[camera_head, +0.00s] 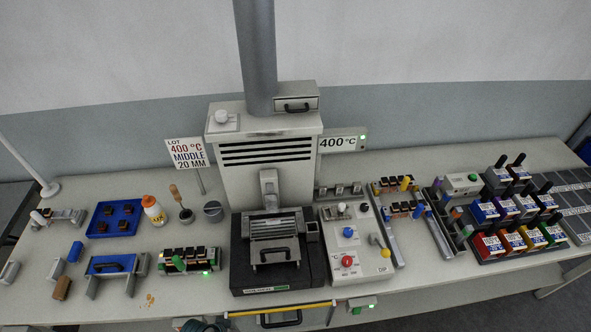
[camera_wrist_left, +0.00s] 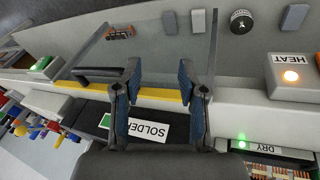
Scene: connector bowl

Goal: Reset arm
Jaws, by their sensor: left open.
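My left gripper (camera_wrist_left: 162,78) shows in the left wrist view with its two blue-padded fingers apart and nothing between them. The fingers are in front of a yellow-striped edge (camera_wrist_left: 160,95), with a SOLDER label (camera_wrist_left: 140,128) seen between them. I cannot tell whether a fingertip touches the edge. In the head view, a dark shape at the bottom edge, left of the yellow bar (camera_head: 280,309), may be part of my left arm, but too little shows to be sure. My right gripper is in neither view.
In the left wrist view, a dark handle (camera_wrist_left: 98,75) is left of the fingers, and a HEAT box (camera_wrist_left: 291,76) with an orange light is at right. In the head view, a grey machine (camera_head: 268,165) stands mid-bench, with a blue tray (camera_head: 92,222) left and coloured bins (camera_head: 488,246) right.

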